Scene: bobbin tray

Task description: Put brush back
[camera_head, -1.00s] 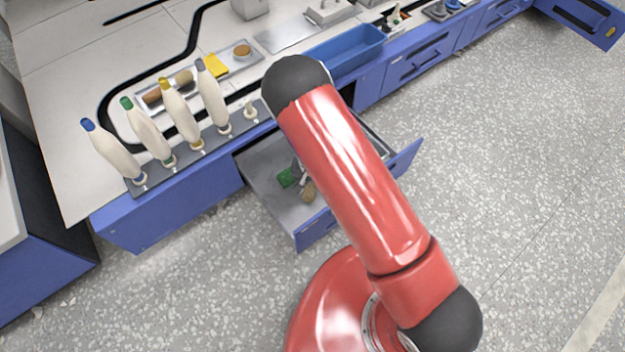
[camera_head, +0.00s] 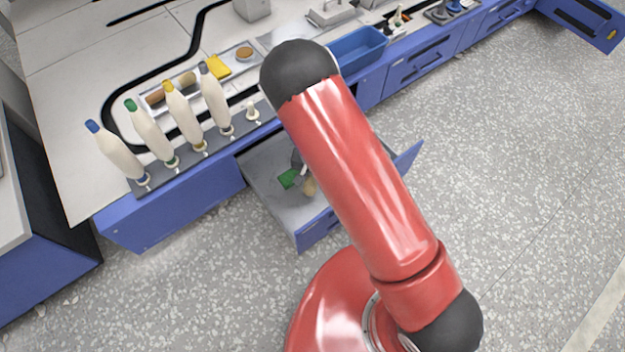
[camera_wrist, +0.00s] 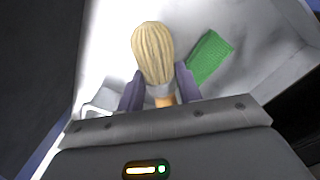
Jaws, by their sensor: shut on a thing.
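The brush (camera_wrist: 154,52) has pale bristles, a grey ferrule and an orange-brown handle, mostly hidden by my gripper. My gripper (camera_wrist: 160,84) is shut on it around the ferrule and upper handle, with the bristles pointing away from the wrist. In the head view the brush (camera_head: 309,187) shows over the open drawer (camera_head: 270,190); I cannot tell whether it touches the drawer floor. My red arm hides the drawer's right part and most of my gripper.
A green pad (camera_wrist: 209,56) lies in the drawer beside the brush; a pale grey item (camera_wrist: 98,104) is at left. A blue bin (camera_head: 358,50) and a small tray (camera_head: 240,62) are there too.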

